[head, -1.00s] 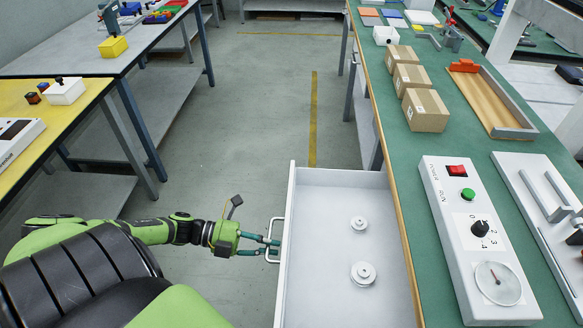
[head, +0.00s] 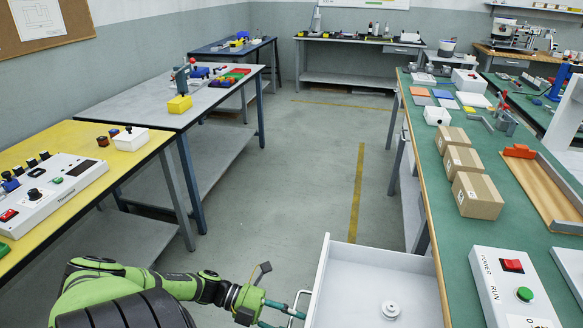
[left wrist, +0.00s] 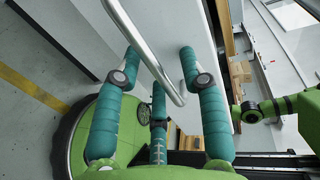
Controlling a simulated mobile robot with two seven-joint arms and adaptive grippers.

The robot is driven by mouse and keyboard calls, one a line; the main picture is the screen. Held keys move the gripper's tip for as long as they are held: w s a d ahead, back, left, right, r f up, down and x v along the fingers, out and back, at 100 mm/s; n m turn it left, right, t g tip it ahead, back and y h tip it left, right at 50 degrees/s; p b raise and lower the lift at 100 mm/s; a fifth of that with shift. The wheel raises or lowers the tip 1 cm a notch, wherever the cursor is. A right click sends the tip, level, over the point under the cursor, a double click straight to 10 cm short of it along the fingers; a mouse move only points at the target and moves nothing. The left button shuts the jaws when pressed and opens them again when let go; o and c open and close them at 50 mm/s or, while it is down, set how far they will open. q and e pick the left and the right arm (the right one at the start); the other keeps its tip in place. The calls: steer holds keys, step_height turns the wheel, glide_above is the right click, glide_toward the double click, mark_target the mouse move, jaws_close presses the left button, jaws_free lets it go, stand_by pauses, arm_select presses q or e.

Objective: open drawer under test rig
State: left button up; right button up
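The white drawer (head: 326,270) sticks out from under the green workbench, pulled open, with a white round part (head: 390,309) on its floor. Its metal handle (head: 306,296) is on the left front face. The test rig (head: 510,290), a white box with a red switch and green button, stands on the bench above; its lower part is cut off. My left gripper (head: 285,312) is at the handle. In the left wrist view the handle bar (left wrist: 148,52) passes between the spread fingers of my left gripper (left wrist: 160,58), which look open around it. My right gripper is not visible.
Cardboard boxes (head: 477,195) and a wooden tray (head: 545,190) stand on the green bench (head: 435,165). A yellow table (head: 60,145) with a control box is at the left. The floor (head: 285,185) between the benches is clear.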

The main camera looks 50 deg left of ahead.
arm_select(q)
steer(key=v, duration=1.2)
stand_by(0.3)
